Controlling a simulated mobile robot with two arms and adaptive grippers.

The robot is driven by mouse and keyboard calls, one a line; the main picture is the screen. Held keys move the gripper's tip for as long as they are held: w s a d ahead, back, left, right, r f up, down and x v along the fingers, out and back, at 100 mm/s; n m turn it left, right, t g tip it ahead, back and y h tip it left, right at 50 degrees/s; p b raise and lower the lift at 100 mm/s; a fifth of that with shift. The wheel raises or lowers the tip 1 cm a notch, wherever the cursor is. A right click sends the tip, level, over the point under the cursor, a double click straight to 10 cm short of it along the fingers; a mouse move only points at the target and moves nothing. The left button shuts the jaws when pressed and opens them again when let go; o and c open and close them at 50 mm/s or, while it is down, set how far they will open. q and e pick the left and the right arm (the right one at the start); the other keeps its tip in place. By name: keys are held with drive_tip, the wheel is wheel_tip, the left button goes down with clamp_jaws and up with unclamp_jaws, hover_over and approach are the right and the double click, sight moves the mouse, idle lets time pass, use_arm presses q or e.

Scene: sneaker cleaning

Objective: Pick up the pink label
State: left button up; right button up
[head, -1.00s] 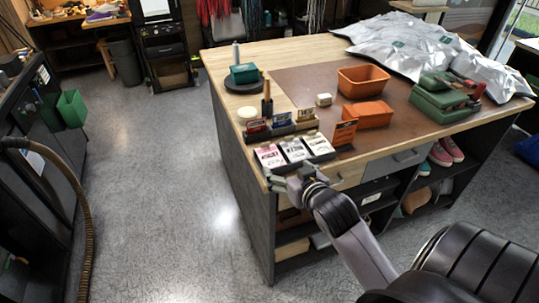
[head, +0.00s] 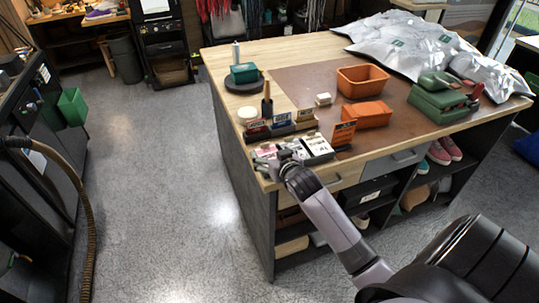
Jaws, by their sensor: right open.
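The pink label (head: 264,151) lies in the left part of a dark tray near the front left corner of the workbench, partly hidden behind my right gripper. White labels (head: 317,143) lie to its right in the same tray. My right gripper (head: 267,160) is open at the front edge of the tray, over or just beside the pink label. Whether its fingers touch the label I cannot tell. My left gripper is not in view.
Behind the labels stands a rack of small cards (head: 282,123). An orange sign (head: 343,133) stands to the right. Orange bins (head: 362,80), a green box (head: 437,101) and silver bags (head: 415,40) lie further back on the workbench (head: 310,88).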

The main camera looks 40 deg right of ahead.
sight(265, 146)
drive_tip(key=x, duration=0.2)
drive_tip(key=p+x, duration=0.1)
drive_tip(key=shift+w+d+r, duration=0.2)
drive_tip(key=shift+w+d+f, duration=0.15)
drive_tip(key=shift+w+f, duration=0.15)
drive_tip(key=shift+w, duration=0.3)
drive_tip(key=shift+c, duration=0.4)
drive_tip(key=c, duration=1.1)
